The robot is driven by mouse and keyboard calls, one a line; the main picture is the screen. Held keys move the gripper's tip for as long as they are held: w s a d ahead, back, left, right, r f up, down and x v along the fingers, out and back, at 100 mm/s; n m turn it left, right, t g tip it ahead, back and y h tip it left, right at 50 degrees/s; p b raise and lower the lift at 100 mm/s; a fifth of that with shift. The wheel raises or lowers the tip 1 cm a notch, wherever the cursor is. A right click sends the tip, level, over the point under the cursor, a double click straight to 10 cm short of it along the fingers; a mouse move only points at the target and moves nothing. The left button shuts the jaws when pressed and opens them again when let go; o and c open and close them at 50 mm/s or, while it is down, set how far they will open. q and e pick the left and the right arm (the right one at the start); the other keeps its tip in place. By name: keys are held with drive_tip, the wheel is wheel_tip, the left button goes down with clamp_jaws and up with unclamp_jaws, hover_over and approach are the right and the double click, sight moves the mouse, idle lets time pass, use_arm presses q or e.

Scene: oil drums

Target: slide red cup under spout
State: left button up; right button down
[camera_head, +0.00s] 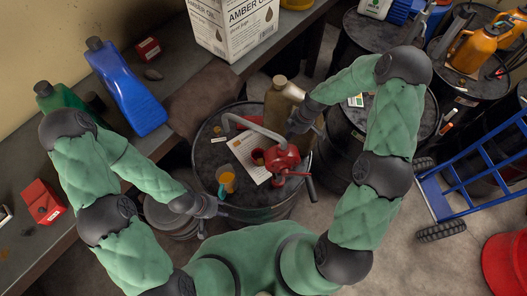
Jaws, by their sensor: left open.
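A small red cup (257,157), dark orange inside, stands on the drum top (215,150), close against the left side of a red hand pump (284,160). The pump's grey spout (255,126) curves up and left, its end above the drum's far-left part, away from the cup. My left gripper (220,211) is open and empty at the drum's near-left edge, below an amber cup (227,180). My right gripper (303,127) is beside a brown-olive bottle (279,103), at the drum's right. Its fingers are too small and dark to read.
A paper sheet (243,150) lies under the red cup. Another drum (345,130) stands right. The bench at left holds a blue jug (126,90), a green bottle (58,98) and an Amber Oil box (230,25). A blue hand truck (470,185) stands at right.

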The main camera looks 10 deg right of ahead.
sight(258, 157)
drive_tip(key=d+b+x, duration=0.1)
drive_tip(key=b+x, duration=0.2)
drive_tip(key=x, duration=0.3)
drive_tip(key=b+x, duration=0.3)
drive_tip(key=x, duration=0.3)
drive_tip(key=d+b+x, duration=0.1)
drive_tip(key=b+x, duration=0.2)
drive_tip(key=x, duration=0.4)
drive_tip(key=shift+s+d+f, duration=0.15)
drive_tip(key=shift+d+f, duration=0.15)
drive_tip(key=shift+f, duration=0.25)
drive_tip(key=a, duration=0.1)
drive_tip(key=a+p, duration=0.1)
drive_tip(key=a, duration=0.1)
drive_tip(key=shift+w+f, duration=0.15)
drive_tip(key=shift+w, duration=0.25)
drive_tip(key=shift+a, duration=0.5)
use_arm(q)
wheel_tip(258, 157, down, 8)
drive_tip(key=shift+w+r, duration=0.15)
use_arm(e)
drive_tip(key=shift+w, duration=0.1)
use_arm(q)
drive_tip(key=shift+a, duration=0.15)
